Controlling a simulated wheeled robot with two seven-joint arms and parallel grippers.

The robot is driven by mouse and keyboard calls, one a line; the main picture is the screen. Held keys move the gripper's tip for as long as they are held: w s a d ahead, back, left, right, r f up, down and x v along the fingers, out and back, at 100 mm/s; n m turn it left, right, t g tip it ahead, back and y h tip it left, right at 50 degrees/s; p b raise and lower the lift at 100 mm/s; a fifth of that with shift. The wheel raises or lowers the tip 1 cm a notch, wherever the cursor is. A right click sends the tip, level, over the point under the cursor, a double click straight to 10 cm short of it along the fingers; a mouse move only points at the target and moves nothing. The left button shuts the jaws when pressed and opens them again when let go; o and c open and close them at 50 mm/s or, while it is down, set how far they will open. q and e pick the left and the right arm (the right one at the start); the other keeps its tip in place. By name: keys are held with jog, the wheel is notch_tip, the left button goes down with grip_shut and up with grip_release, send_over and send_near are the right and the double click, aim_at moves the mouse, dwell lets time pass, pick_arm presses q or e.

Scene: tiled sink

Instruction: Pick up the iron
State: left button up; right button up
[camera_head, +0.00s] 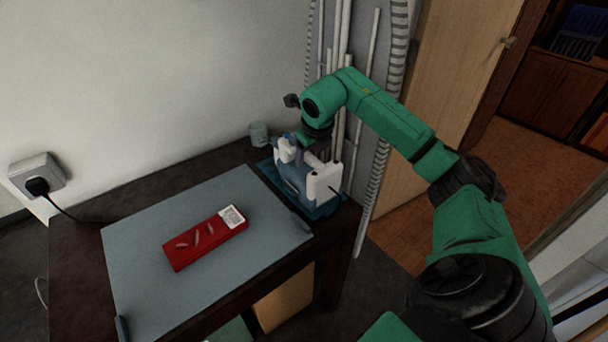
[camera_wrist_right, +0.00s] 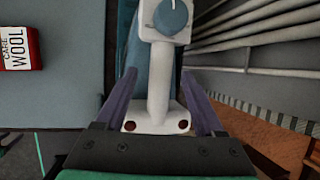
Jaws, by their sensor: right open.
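The iron (camera_head: 292,182) is blue and white and sits on a blue stand or tray (camera_head: 322,211) at the right back corner of the dark table. In the right wrist view the iron's white handle (camera_wrist_right: 158,95) runs between the two purple fingers of my right gripper (camera_wrist_right: 158,78). The fingers are open, one on each side of the handle, with a small gap visible at each side. In the head view my right gripper (camera_head: 303,148) points down over the iron and partly hides it. My left gripper is not in view.
A grey ironing mat (camera_head: 140,260) covers much of the table, with a red box (camera_head: 205,240) labelled for wool on it. A small cup (camera_head: 259,135) stands by the wall. Vertical pipes (camera_head: 340,40) rise close behind the iron. A socket with a cord (camera_head: 37,178) is at left.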

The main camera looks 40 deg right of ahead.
jog(key=shift+w+d+f, duration=0.1)
jog(key=shift+w+f, duration=0.05)
jog(key=shift+f, duration=0.05)
grip_shut()
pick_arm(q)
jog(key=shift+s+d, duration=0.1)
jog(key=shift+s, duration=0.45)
pick_arm(e)
jog(key=shift+r, duration=0.2)
jog(key=shift+w, duration=0.1)
jog(key=shift+w+r, duration=0.1)
jog(key=shift+r, duration=0.5)
pick_arm(q)
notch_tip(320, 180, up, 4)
jog(key=p, duration=0.3)
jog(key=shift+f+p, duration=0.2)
jog(key=shift+p, duration=0.15)
pick_arm(e)
notch_tip(320, 180, up, 19)
jog(key=shift+f, duration=0.2)
